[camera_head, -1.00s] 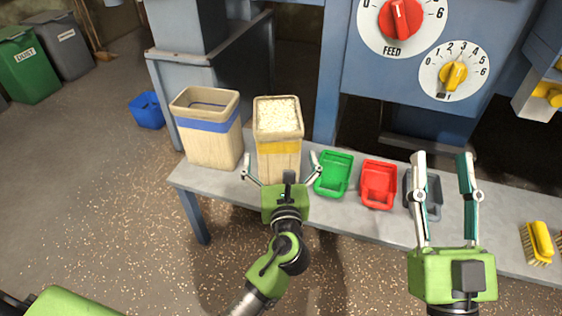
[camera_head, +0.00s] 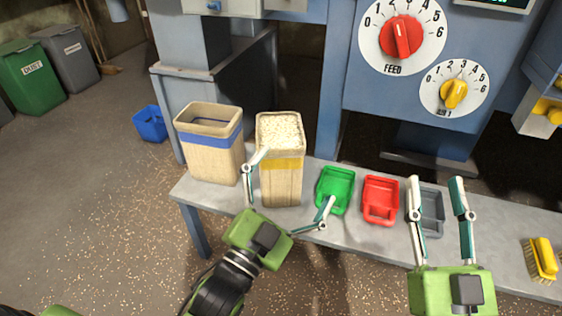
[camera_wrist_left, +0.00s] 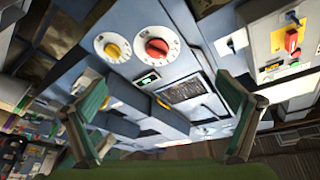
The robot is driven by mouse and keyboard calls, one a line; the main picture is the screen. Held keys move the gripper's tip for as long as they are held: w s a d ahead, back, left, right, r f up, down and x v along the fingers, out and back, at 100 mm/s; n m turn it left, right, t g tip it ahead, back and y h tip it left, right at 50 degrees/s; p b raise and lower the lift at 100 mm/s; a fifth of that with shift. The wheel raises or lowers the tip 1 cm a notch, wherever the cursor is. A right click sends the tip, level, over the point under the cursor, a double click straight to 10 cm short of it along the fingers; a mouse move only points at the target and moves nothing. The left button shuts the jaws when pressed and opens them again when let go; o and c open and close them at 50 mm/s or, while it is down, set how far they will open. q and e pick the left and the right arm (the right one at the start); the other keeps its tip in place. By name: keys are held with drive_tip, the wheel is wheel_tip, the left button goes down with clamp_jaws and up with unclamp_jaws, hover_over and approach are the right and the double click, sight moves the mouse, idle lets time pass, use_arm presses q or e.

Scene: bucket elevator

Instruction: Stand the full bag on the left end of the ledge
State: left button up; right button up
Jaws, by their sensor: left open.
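The full bag (camera_head: 281,181) is tan with a yellow band and is filled to the top with pale grains. It stands upright on the grey ledge (camera_head: 347,234), just right of a blue-banded bag. My left gripper (camera_head: 298,176) is open and tilted in front of the full bag. One finger overlaps the bag's left edge in the picture; the other is right of it, near the green scoop. I cannot tell whether the finger touches. The left wrist view shows nothing between the fingers (camera_wrist_left: 161,85). My right gripper (camera_head: 435,180) is open and empty over the grey scoop.
The blue-banded bag (camera_head: 212,162) stands open-topped at the ledge's left end. Green (camera_head: 335,187), red (camera_head: 380,199) and grey (camera_head: 432,211) scoops and a yellow brush (camera_head: 543,258) lie to the right. A machine panel with dials (camera_head: 402,36) rises behind. A blue bin (camera_head: 150,123) is on the floor.

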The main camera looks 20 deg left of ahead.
use_arm(q)
drive_tip(key=s+a+r+n+t+h, duration=0.1)
drive_tip(key=s+a+r+n+t, duration=0.1)
drive_tip(key=r+n, duration=0.4)
drive_tip(key=shift+s+n, duration=0.4)
drive_tip(key=shift+s, duration=0.45)
